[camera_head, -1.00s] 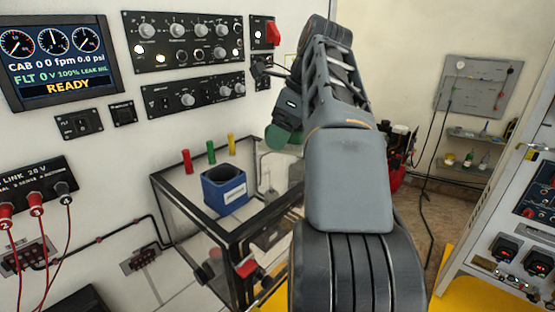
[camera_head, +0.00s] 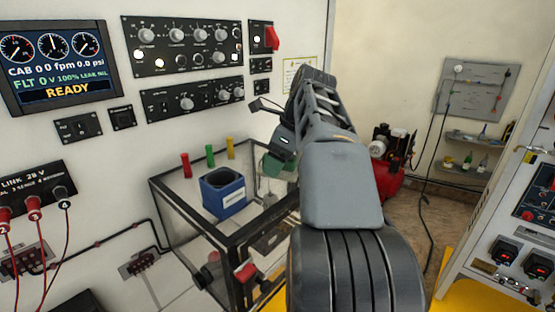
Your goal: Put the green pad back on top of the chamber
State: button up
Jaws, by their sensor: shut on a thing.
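The chamber (camera_head: 175,212) is a glass box with a black frame, standing against the wall left of my arm. My gripper (camera_head: 279,156) is above the right back part of its top, partly hidden behind my own arm. It is shut on the green pad (camera_head: 271,166), which shows as a dull green patch just below it. The fingertips are too small and covered to see clearly. I cannot tell whether the pad touches the chamber's top.
Control panels (camera_head: 182,46) are on the wall above. A red compressor (camera_head: 388,180) stands at the right back.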

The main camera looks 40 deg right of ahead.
jog(key=shift+f, duration=0.1)
jog(key=o, duration=0.8)
jog(key=shift+o, duration=0.2)
jog(key=p+v, duration=0.2)
jog(key=v, duration=1)
jog(key=shift+s, duration=0.1)
jog(key=shift+a, duration=0.15)
